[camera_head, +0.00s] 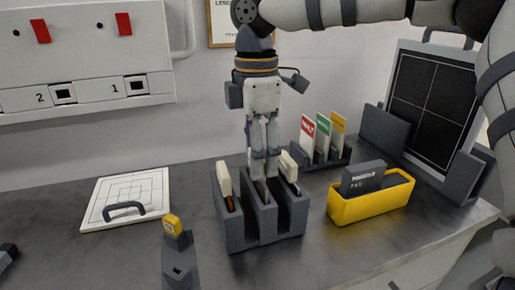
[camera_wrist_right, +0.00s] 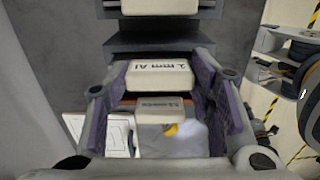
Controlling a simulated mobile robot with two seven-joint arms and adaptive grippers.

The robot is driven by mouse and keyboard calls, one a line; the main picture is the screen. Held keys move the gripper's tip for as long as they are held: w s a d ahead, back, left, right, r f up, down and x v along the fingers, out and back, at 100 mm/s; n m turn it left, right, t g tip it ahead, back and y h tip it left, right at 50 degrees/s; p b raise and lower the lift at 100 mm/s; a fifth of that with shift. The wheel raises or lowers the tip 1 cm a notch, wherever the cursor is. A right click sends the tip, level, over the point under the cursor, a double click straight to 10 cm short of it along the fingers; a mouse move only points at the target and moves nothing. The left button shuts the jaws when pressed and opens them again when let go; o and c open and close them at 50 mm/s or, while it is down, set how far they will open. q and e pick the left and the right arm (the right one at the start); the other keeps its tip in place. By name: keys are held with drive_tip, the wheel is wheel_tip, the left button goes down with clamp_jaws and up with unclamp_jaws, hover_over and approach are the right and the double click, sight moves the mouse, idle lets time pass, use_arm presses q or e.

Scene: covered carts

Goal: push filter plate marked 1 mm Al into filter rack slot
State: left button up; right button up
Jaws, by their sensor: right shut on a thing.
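The grey filter rack (camera_head: 237,235) stands on the dark bench, with upright slots. A white-handled plate (camera_head: 223,180) is in its left part and another (camera_head: 289,166) is at its right. My right gripper (camera_head: 263,165) points down over the rack's middle, between these handles. It is shut on the white handle of the filter plate (camera_wrist_right: 160,75), whose label ends in "mm Al"; the digit is hard to read. In the head view the fingers mostly hide this plate, so its depth in the slot cannot be told. My left gripper is not in view.
A yellow bin (camera_head: 365,208) holding a dark block stands right of the rack. A holder with coloured cards (camera_head: 323,135) is behind. A white gridded plate with a handle (camera_head: 125,198) lies left. A grey post with a yellow top (camera_head: 172,225) stands front left.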

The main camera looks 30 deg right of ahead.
drive_tip(key=shift+f, duration=0.85)
drive_tip(key=o, duration=1.3)
wheel_tip(320, 180, up, 12)
